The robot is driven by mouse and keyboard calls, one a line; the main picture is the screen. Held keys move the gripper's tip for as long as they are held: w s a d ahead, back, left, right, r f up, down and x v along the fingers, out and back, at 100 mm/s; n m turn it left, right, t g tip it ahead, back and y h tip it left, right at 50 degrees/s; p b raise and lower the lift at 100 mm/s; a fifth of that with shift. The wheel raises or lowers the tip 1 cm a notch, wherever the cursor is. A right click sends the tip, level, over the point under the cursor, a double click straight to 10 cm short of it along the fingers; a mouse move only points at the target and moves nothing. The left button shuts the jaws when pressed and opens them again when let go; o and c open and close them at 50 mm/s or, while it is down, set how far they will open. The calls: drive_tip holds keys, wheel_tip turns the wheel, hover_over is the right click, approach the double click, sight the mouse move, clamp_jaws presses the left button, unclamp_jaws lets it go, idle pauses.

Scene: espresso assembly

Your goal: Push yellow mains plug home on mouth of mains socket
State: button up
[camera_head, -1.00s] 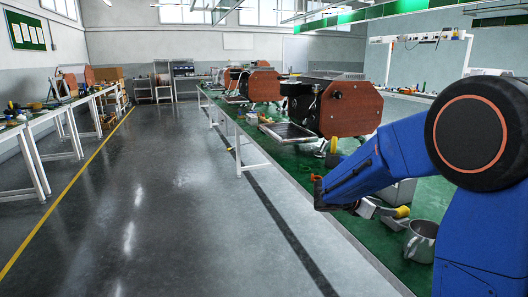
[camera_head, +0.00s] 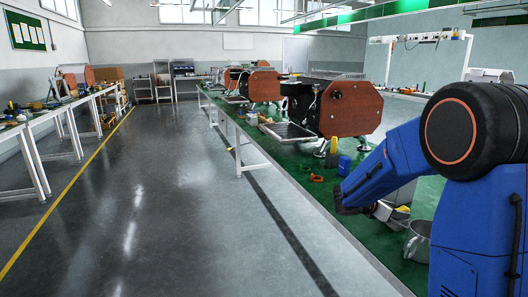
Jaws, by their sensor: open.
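My gripper (camera_head: 388,213) is over the right part of the green bench top, partly hidden by my own blue arm. It is small in the picture, but it shows as open. A small yellow piece (camera_head: 404,209) shows right beside the gripper; it may be the yellow mains plug, but I cannot tell. Whether the gripper touches it is unclear. Another yellow object (camera_head: 333,146) stands upright by the nearest espresso machine, away from the gripper. I cannot make out the mains socket or its mouth.
The espresso machine (camera_head: 350,107) with brown side panels stands beyond my arm. A blue object (camera_head: 345,166) and a small orange object (camera_head: 317,178) are on the green bench (camera_head: 300,160). A metal jug (camera_head: 418,240) stands close to the gripper. The grey floor at left is clear.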

clamp_jaws()
drive_tip(key=shift+r, duration=2.5)
drive_tip(key=shift+a, duration=0.1)
